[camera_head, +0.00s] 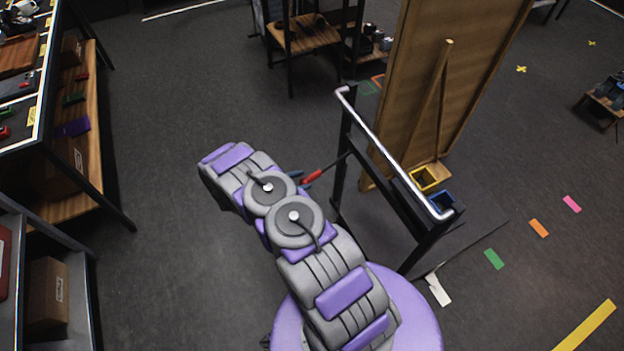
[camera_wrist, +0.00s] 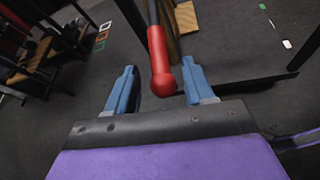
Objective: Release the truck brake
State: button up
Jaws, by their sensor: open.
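The truck (camera_head: 395,175) is a dark upright frame with a pale handlebar along its top, right of my arm in the head view. Its brake lever (camera_head: 312,177) is a dark rod with a red grip, pointing left from the frame. In the wrist view the lever's red grip (camera_wrist: 161,62) comes down from the top, and its rounded end lies between the two blue fingers. In the head view my gripper (camera_head: 300,179) is partly hidden behind my arm.
A tall wooden panel (camera_head: 450,90) stands on the truck with yellow (camera_head: 424,179) and blue bins (camera_head: 440,200) near its base. A shelf (camera_head: 85,130) is at the left, and a wooden stand (camera_head: 305,38) is behind. Floor between is clear.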

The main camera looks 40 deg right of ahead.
aim_at(309, 178)
jog(key=b+x, duration=0.1)
jog(key=x, duration=0.5)
jog(key=shift+w+d, duration=0.1)
grip_shut()
dwell(0.3)
